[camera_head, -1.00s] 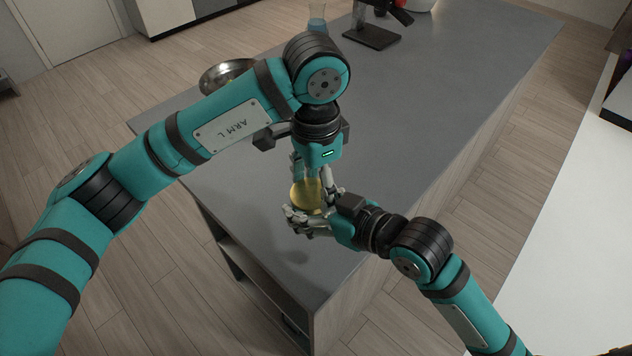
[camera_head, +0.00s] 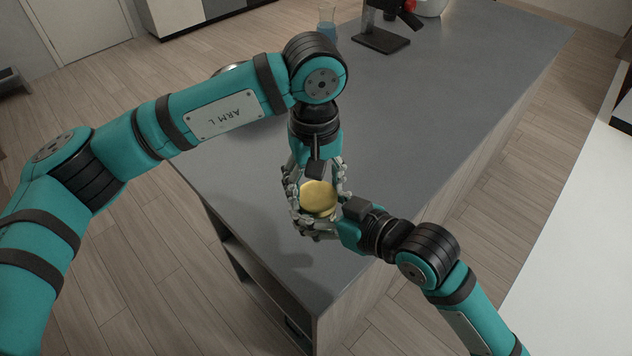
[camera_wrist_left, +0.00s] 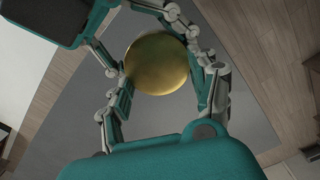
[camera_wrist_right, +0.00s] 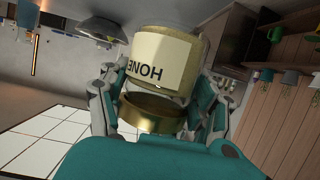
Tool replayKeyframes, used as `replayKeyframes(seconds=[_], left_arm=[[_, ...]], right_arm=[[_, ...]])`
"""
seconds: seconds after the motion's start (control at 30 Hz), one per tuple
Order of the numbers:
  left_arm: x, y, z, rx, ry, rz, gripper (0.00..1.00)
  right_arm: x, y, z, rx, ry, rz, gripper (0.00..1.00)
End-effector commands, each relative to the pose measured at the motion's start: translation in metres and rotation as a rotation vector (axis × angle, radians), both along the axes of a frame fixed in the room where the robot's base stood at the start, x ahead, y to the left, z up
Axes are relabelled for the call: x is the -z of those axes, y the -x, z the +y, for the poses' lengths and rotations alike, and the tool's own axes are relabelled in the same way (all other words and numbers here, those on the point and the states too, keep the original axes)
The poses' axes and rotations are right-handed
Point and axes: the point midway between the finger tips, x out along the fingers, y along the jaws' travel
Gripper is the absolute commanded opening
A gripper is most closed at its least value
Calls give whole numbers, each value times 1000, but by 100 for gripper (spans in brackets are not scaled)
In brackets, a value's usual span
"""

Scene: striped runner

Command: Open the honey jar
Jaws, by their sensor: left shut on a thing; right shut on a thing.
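The honey jar (camera_wrist_right: 163,62) shows in the right wrist view, where the picture is upside down and its white label reads part of "HONEY". Its round gold lid (camera_wrist_right: 151,114) shows just above its shoulder end. A pale band shows between label and lid; I cannot tell whether the lid still touches the jar. In the head view the lid (camera_head: 318,194) covers most of the jar. My left gripper (camera_wrist_left: 160,75) comes from above, its fingers shut around the lid. My right gripper (camera_head: 321,212) comes from the right, shut on the jar body.
The grey counter (camera_head: 420,120) lies beneath, with free room to the right and behind. A metal bowl (camera_wrist_right: 103,28) stands behind my left arm, mostly hidden in the head view. A glass of blue liquid (camera_head: 327,24) and a black stand (camera_head: 381,40) are at the back.

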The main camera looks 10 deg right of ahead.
Motion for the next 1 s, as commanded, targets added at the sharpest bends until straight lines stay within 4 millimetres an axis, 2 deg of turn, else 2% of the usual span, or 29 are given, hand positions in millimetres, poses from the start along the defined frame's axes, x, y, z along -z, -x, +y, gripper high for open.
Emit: replayKeyframes(seconds=[0.07, 0.1, 0.27, 0.6, 1.0], left_arm=[[0, 0, -1, 1, 2, 0, 22], [0, 0, -1, 2, 2, 0, 62], [0, 0, -1, 3, 2, 0, 83], [-3, 0, 0, 3, 1, -1, 84], [-45, 0, 0, 3, 0, -2, 85]], right_arm=[[-1, 0, 1, -2, -3, -3, 0], [-1, 0, 1, -2, -3, -3, 0], [-1, 0, 1, -2, -3, -3, 0], [-1, 0, 1, -1, -2, -2, 0], [-1, 0, 0, -1, -2, -2, 0]])
